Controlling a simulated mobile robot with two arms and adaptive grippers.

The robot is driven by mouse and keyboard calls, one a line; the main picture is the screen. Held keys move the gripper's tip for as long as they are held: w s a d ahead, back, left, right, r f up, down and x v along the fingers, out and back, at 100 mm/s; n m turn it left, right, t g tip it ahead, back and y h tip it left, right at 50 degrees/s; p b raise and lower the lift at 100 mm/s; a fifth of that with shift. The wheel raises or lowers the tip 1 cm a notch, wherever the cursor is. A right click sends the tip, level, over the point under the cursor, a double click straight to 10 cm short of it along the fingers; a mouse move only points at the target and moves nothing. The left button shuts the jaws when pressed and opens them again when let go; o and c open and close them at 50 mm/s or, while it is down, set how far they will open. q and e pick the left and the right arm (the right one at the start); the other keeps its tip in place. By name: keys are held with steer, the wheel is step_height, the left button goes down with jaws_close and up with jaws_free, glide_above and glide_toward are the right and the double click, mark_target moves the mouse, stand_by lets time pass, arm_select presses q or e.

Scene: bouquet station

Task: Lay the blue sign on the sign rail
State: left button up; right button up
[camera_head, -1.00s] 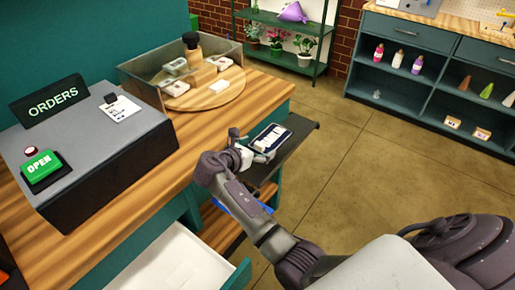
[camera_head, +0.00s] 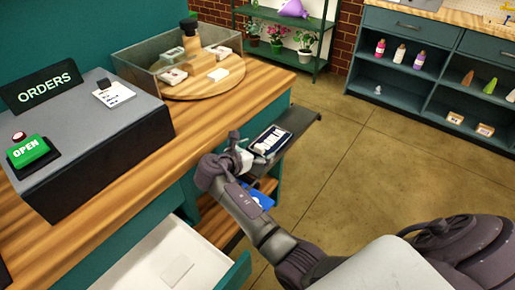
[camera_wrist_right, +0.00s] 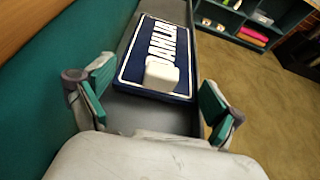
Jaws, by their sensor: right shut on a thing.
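The blue sign (camera_head: 270,140) has a white border, white lettering reading like DAHLIA and a white block on its face. It lies flat over the dark sign rail (camera_head: 301,122) at the counter's side. In the right wrist view the sign (camera_wrist_right: 136,70) is over the rail (camera_wrist_right: 140,115); I cannot tell whether it touches it. My right gripper (camera_head: 241,150) is at the sign's near end. My left gripper is not in view.
The counter (camera_head: 225,115) bears an ORDERS box (camera_head: 95,135) and a clear-walled bin (camera_head: 135,72). An open white drawer (camera_head: 160,250) juts out below, near my arm. Another blue item (camera_head: 262,198) lies beneath the rail. The floor (camera_head: 380,170) at right is clear.

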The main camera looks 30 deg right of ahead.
stand_by(0.3)
steer(key=o, duration=0.8)
steer(key=shift+o, duration=0.2)
step_height(320, 180, up, 7)
steer(key=p, duration=0.9)
steer(key=shift+r, duration=0.1)
stand_by(0.5)
